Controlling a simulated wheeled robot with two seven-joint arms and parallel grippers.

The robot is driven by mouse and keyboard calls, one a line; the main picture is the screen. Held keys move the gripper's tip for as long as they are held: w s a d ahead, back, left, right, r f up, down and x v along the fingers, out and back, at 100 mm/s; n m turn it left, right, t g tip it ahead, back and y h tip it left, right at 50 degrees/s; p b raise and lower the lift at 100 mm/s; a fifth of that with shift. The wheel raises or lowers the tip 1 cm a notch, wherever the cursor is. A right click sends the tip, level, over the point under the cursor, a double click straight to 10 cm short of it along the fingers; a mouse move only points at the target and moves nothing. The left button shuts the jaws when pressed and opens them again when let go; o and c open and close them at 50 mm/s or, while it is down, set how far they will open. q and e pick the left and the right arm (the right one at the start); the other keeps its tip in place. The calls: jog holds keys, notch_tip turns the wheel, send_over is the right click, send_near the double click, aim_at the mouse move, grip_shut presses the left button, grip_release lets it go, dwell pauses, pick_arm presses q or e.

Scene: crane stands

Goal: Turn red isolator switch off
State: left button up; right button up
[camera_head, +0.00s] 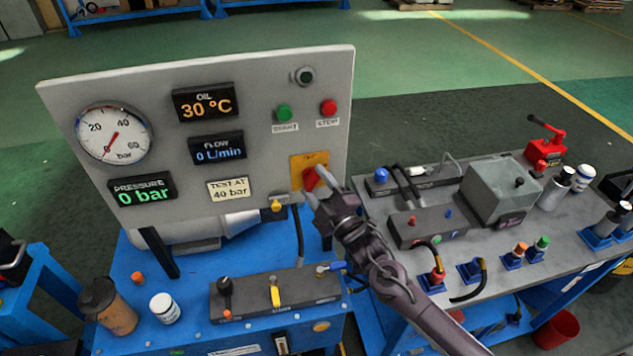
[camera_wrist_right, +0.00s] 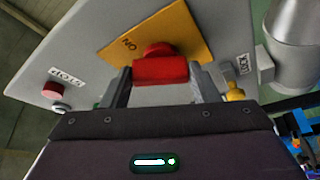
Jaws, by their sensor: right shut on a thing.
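The red isolator switch (camera_head: 310,178) sits on a yellow plate (camera_head: 297,165) at the lower right of the grey panel. In the right wrist view the red switch handle (camera_wrist_right: 160,70) stands between the two fingers, in front of the yellow plate (camera_wrist_right: 150,30), which shows the word ON. My right gripper (camera_head: 316,189) is at the switch and shut on its handle; it also shows in the right wrist view (camera_wrist_right: 160,85). In the head view the gripper partly hides the switch. My left gripper is not in view.
The grey panel (camera_head: 262,130) carries a gauge, displays reading 0 bar, 0 L/min and 30 °C, a green START button (camera_head: 284,113) and a red STOP button (camera_head: 328,107). A valve block (camera_head: 260,296) stands below on the blue bench. A grey bench (camera_head: 450,250) with hoses lies right.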

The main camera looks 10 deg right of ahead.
jog(key=n+g+p, duration=0.1)
jog(key=n, duration=0.2)
jog(key=shift+r, duration=0.15)
jog(key=shift+n+g+p, duration=0.55)
jog(key=shift+n+g, duration=0.15)
jog(key=shift+n, duration=0.7)
jog(key=o, duration=1)
jog(key=b+v, duration=0.2)
jog(key=v, duration=0.6)
jog(key=shift+a, duration=0.1)
